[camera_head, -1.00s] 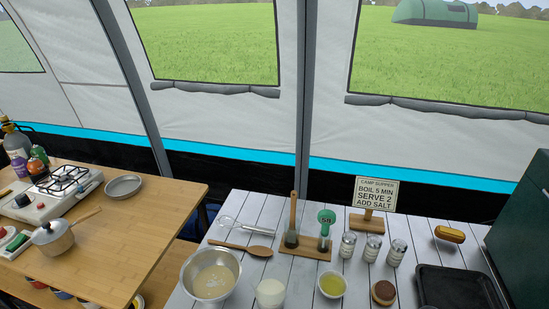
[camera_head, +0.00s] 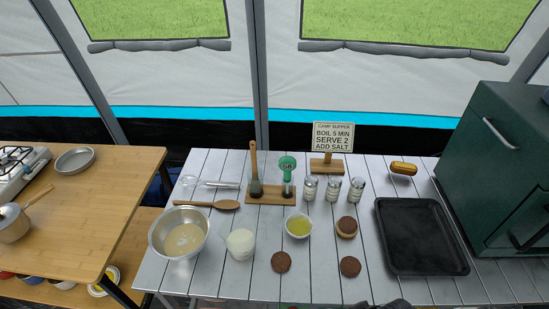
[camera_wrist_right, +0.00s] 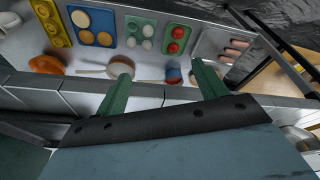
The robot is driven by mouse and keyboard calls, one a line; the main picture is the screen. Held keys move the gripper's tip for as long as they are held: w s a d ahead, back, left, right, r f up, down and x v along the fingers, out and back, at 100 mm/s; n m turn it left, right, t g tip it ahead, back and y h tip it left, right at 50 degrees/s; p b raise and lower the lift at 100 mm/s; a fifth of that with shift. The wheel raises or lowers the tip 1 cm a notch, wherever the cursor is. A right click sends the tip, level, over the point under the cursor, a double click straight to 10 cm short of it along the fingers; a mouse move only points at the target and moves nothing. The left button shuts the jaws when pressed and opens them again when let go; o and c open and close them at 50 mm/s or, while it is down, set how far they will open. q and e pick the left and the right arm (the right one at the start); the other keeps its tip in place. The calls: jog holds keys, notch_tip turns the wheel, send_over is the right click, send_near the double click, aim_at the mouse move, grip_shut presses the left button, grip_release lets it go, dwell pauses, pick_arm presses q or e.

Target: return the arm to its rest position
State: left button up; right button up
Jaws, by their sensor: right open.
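My right gripper (camera_wrist_right: 160,68) shows in the right wrist view with its two green fingers spread apart and nothing between them. Beyond its fingertips is a pale surface with food trays and utensils. In the head view, only a small dark shape shows at the bottom edge, right of centre, and I cannot tell what it is. My left gripper is in neither view.
The white slatted table holds a steel bowl (camera_head: 165,236), a glass of milk (camera_head: 240,244), a black tray (camera_head: 400,262) and several small items. A dark green box (camera_head: 495,150) stands right. The right wrist view shows a blue tray (camera_wrist_right: 93,40) and an orange bowl (camera_wrist_right: 46,65).

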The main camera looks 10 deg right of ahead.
notch_tip(320, 180, down, 12)
jog(key=s+r, duration=0.1)
jog(key=s, duration=0.1)
jog(key=s+d+f+g+b, duration=0.1)
jog(key=s+d+f+g, duration=0.1)
jog(key=s+f, duration=1.4)
notch_tip(320, 180, down, 4)
jog(key=shift+s+d+f+b, duration=0.2)
jog(key=shift+s+d+b, duration=0.2)
jog(key=shift+d, duration=0.1)
